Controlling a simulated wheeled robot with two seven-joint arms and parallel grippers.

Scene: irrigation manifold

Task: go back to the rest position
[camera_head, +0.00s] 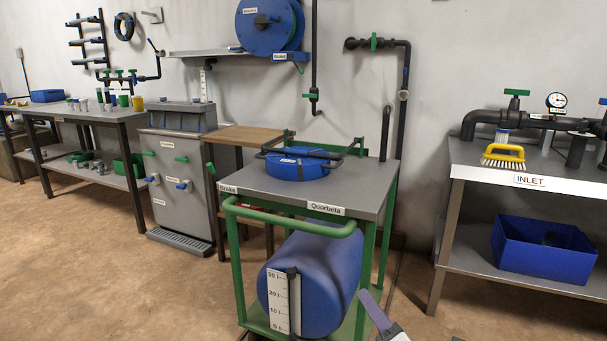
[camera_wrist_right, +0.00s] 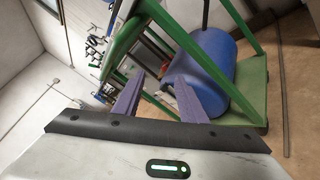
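My right gripper (camera_head: 369,302) shows at the bottom of the head view, in front of the right side of the green cart (camera_head: 344,231). One purple finger and part of the pale wrist are visible there. In the right wrist view the two purple fingers of my right gripper (camera_wrist_right: 160,77) stand apart with nothing between them. The blue drum (camera_head: 328,268) on the cart's lower shelf lies beyond the fingers, and it also shows in the right wrist view (camera_wrist_right: 215,60). My left gripper is not in view.
A grey bench labelled INLET (camera_head: 530,182) stands at the right, with a yellow brush (camera_head: 503,155) on top and a blue crate (camera_head: 543,255) below. A grey dispenser cabinet (camera_head: 180,195) and a workbench (camera_head: 85,112) stand at the left. The floor at front left is clear.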

